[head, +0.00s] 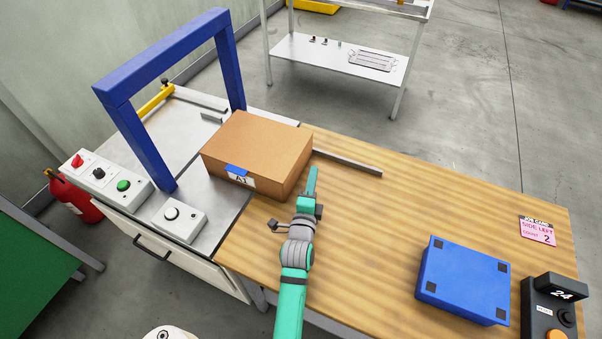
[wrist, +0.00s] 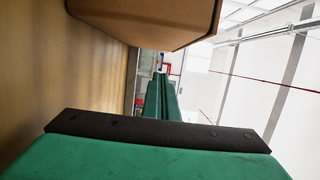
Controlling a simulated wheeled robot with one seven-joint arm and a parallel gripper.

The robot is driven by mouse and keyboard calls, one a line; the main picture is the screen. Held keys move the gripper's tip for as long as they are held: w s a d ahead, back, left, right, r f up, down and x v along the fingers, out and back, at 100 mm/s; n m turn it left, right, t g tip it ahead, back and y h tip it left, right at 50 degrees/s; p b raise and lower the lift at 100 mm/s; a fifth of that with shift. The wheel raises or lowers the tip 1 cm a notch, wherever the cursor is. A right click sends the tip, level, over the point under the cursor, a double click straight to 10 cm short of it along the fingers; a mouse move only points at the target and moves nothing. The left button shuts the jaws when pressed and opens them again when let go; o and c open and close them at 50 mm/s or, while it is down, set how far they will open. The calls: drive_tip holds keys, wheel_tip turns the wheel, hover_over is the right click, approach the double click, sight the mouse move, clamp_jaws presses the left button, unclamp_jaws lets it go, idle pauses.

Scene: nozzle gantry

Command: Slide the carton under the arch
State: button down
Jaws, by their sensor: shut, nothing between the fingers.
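The brown carton (head: 258,150), with a blue tab and a label reading A1 on its front side, sits where the wooden table meets the metal plate. It is to the right of the blue arch (head: 160,57) and not under it. My gripper (head: 312,180) is shut and empty, just to the right of the carton's right side. Whether it touches the carton I cannot tell. In the wrist view the carton (wrist: 150,18) fills the upper middle, beyond the green finger.
A thin metal rail (head: 347,164) runs along the table behind my gripper. A control box with buttons (head: 105,177) and a dial box (head: 180,218) flank the arch's near leg. A blue box (head: 463,280) and a pink job card (head: 538,231) lie at right. The middle of the table is clear.

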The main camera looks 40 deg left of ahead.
drive_tip(key=shift+s+a, duration=0.3)
drive_tip(key=shift+a, duration=0.6)
drive_tip(key=shift+s+a, duration=0.25)
drive_tip(key=shift+a, duration=0.65)
